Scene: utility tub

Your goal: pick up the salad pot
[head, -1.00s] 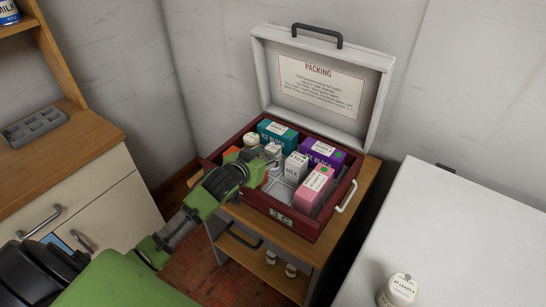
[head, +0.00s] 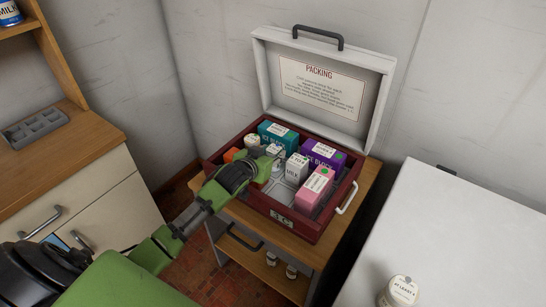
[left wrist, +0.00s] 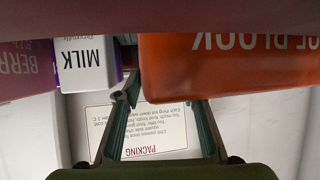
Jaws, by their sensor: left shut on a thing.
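The red packing box (head: 285,225) stands open on a small wooden cart. My left gripper (head: 270,153) is down inside it, shut at a small white pot (head: 277,158), apparently the salad pot. I cannot read its label, and the gripper partly covers it. Another white pot (head: 252,140) stands just behind. In the left wrist view the fingers of my left gripper (left wrist: 165,98) reach past the orange ice block (left wrist: 230,65). That block hides the grip and the pot there. My right gripper is not in view.
Around the gripper stand the teal block (head: 277,134), the purple ice block (head: 323,154), the milk carton (head: 297,169) and the pink berry carton (head: 314,189). The raised lid (head: 320,70) is behind. A white counter (head: 455,230) with another pot (head: 398,292) is at right.

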